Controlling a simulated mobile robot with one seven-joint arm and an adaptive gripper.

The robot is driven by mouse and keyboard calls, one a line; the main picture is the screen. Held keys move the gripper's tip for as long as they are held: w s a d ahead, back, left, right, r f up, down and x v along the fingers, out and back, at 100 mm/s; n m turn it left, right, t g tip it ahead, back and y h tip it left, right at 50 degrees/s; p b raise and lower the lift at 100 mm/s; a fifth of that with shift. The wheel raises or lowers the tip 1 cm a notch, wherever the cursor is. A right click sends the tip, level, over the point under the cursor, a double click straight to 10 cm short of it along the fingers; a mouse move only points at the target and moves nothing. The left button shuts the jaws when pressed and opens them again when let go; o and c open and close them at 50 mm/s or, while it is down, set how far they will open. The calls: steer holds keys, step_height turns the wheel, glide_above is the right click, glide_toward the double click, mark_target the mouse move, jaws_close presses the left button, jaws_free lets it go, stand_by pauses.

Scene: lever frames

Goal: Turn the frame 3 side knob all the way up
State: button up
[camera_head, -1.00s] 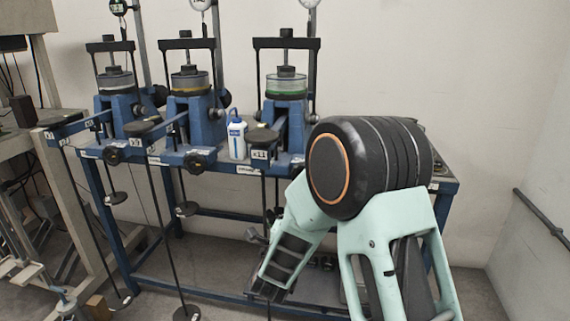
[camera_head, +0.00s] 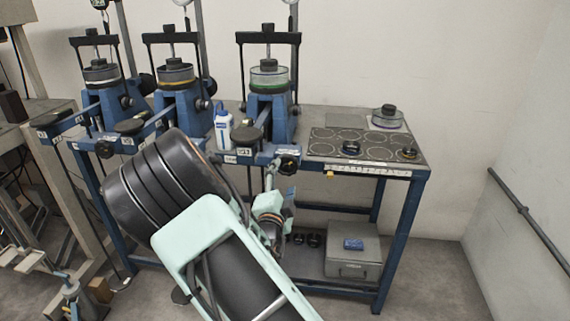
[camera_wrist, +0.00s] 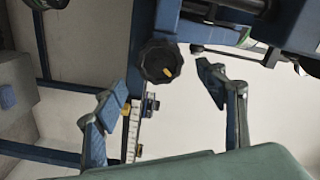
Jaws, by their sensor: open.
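Frame 3 (camera_head: 268,118) is the rightmost of the three blue lever frames in the head view. A black lobed knob (camera_head: 288,163) sits at the bench's front edge, below and right of it. In the wrist view this knob (camera_wrist: 160,62) shows face-on with a yellow mark at its lower right. A smaller dark knob (camera_head: 295,109) is on the frame's right side. My gripper (camera_head: 281,188) is just below the front knob in the head view. In the wrist view, my gripper (camera_wrist: 161,92) is open and empty, its fingers spread either side of the front knob, apparently without touching it.
A blue-and-white bottle (camera_head: 222,127) stands left of frame 3. A dark panel with rings (camera_head: 368,143) lies on the bench at right. A grey box (camera_head: 353,262) is on the lower shelf. A wall rail (camera_head: 520,209) runs at right.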

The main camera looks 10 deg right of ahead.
mark_target(286, 165)
steer(key=p+x, duration=0.1)
steer(key=x, duration=0.7)
steer(key=shift+s+a+f, duration=0.1)
steer(key=shift+s, duration=0.05)
steer(key=shift+c, duration=1.3)
steer(key=c, duration=1.4)
steer(key=shift+r+p, duration=0.3)
steer(key=shift+p, duration=0.1)
steer(key=m+p, duration=0.3)
steer(key=m, duration=0.1)
steer(key=shift+r, duration=0.1)
steer(key=shift+f+m+b, duration=0.3)
steer(key=shift+m+b, duration=0.2)
steer(key=shift+b, duration=0.45)
steer(key=m+b, duration=0.2)
steer(key=b, duration=0.3)
steer(key=shift+r, duration=0.1)
steer(key=o, duration=1.3)
steer(key=shift+r+m, duration=0.2)
steer(key=shift+m, duration=0.1)
steer(key=o, duration=0.4)
steer(key=shift+w+f, duration=0.15)
steer(key=shift+w, duration=0.1)
steer(key=shift+c, duration=0.2)
steer(key=shift+f, duration=0.1)
